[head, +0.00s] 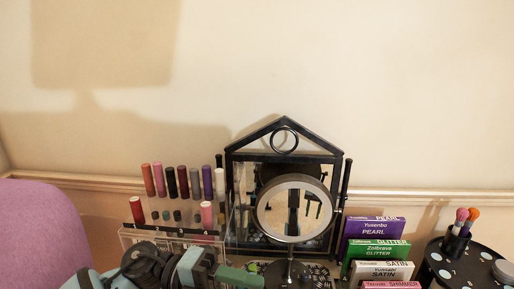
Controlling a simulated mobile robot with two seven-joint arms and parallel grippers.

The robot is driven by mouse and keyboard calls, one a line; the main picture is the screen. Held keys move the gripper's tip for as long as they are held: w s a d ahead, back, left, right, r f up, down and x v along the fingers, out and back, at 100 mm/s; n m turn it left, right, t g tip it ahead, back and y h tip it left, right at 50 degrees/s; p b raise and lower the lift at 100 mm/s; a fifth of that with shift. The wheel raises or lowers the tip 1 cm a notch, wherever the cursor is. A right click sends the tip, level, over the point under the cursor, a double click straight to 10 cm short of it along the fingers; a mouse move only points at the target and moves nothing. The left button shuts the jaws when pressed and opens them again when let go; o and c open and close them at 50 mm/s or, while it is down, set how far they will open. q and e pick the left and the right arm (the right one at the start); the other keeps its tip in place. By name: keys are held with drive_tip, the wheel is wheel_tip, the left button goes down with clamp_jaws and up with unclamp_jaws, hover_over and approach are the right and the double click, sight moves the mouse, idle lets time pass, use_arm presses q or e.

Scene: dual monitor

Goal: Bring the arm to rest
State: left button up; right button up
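My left arm comes in along the bottom edge of the head view, with black joints and grey-green links. Its end, a dark green block (238,277), lies low in front of the makeup display and is cut by the frame edge. I cannot make out its fingertips, nor anything held in them. My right gripper is not in view.
A round mirror (265,208) on a stand is in front of a black house-shaped framed mirror (231,168). Lipsticks (183,182) stand in a clear rack (127,238) at left. Palette boxes (374,227) and a brush holder (455,246) stand at right. A purple rounded shape (40,235) is far left.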

use_arm(q)
drive_tip(key=s+a+f+n+t+y+p, duration=0.1)
drive_tip(key=a+f+n+t+y, duration=0.4)
drive_tip(key=f+n+t, duration=0.8)
drive_tip(key=s+a+f+n+t+y+p, duration=0.1)
drive_tip(key=a+f+n+t+y, duration=0.6)
drive_tip(key=n, duration=1.1)
drive_tip(key=s+a+f+n+g+y, duration=0.2)
drive_tip(key=s+a+f+n+g, duration=0.1)
drive_tip(key=s+f, duration=0.5)
drive_tip(key=s+a+f+n+g+y, duration=0.1)
drive_tip(key=s+a+f+n+g, duration=0.1)
drive_tip(key=s+f, duration=0.7)
drive_tip(key=s+a+g, duration=0.1)
drive_tip(key=s, duration=0.2)
drive_tip(key=shift+a+f+n+y, duration=0.25)
drive_tip(key=shift+a+n+y, duration=0.05)
drive_tip(key=shift+n+y, duration=0.1)
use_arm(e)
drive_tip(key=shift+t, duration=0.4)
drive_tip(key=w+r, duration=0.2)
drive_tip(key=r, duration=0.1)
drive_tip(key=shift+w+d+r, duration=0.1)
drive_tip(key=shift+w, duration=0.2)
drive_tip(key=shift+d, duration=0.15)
